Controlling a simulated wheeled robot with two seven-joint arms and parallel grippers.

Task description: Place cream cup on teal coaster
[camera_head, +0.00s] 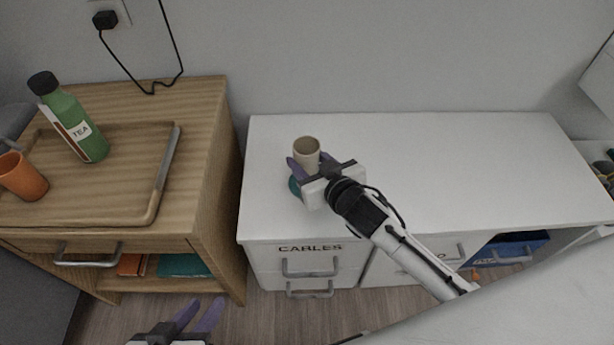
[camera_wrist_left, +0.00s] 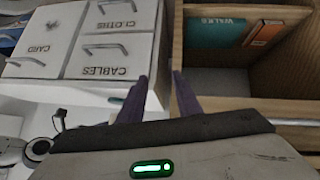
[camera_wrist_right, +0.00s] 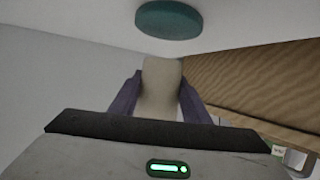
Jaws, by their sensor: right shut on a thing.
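The cream cup (camera_head: 307,147) is held upright between the purple fingers of my right gripper (camera_head: 306,166) above the white desk. In the right wrist view the cup (camera_wrist_right: 161,88) sits between both fingers (camera_wrist_right: 160,95). The round teal coaster (camera_head: 294,186) lies on the desk, mostly hidden by my right gripper in the head view. The coaster also shows in the right wrist view (camera_wrist_right: 168,19), apart from the cup. My left gripper (camera_head: 198,314) is open and empty, low in front of the wooden cabinet; its spread fingers show in the left wrist view (camera_wrist_left: 157,97).
The white desk top (camera_head: 450,160) is clear around my right arm. A wooden cabinet (camera_head: 215,150) on the left bears a tray (camera_head: 150,205), a green tea bottle (camera_head: 72,118) and an orange cup (camera_head: 20,178). Labelled drawers are below the desk top.

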